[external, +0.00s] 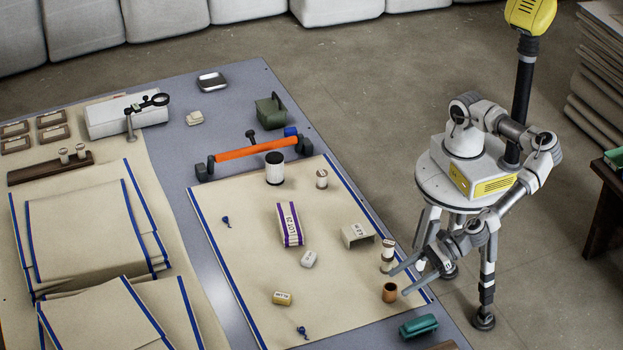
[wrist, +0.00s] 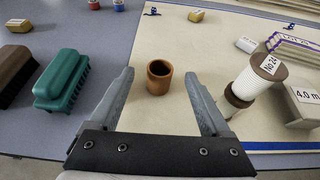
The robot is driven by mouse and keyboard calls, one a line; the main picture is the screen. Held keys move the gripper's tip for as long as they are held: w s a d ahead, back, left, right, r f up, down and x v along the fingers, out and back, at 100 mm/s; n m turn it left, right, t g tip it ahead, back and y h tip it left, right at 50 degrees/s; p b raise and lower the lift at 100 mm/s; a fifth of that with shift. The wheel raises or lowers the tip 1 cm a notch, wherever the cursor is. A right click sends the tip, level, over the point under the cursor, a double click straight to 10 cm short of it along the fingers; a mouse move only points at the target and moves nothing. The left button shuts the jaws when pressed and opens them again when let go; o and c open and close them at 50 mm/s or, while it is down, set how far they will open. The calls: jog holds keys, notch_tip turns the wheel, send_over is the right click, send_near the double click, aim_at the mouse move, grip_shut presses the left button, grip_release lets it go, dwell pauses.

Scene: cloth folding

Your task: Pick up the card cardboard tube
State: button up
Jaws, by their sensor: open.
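The cardboard tube (external: 389,293) is a short, brown, hollow cylinder standing upright on the tan cloth near its right front edge. In the wrist view the tube (wrist: 159,78) shows its open top and sits ahead of and between my fingertips. My gripper (external: 399,282) is open and empty, low over the cloth's edge, with its fingers pointing toward the tube.
Labelled spools (wrist: 258,80) stand close beside the right finger. Green (wrist: 63,82) and dark brushes (wrist: 17,72) lie left on the grey table. A yellow labelled block (external: 283,298) lies beyond the tube, with clear cloth between.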

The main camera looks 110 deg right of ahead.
aim_at(387, 296)
jog(key=shift+w+f, duration=0.15)
jog(key=shift+f, duration=0.25)
jog(key=b+x, duration=0.2)
jog(key=x, duration=0.5)
jog(key=shift+f, duration=0.1)
grip_shut()
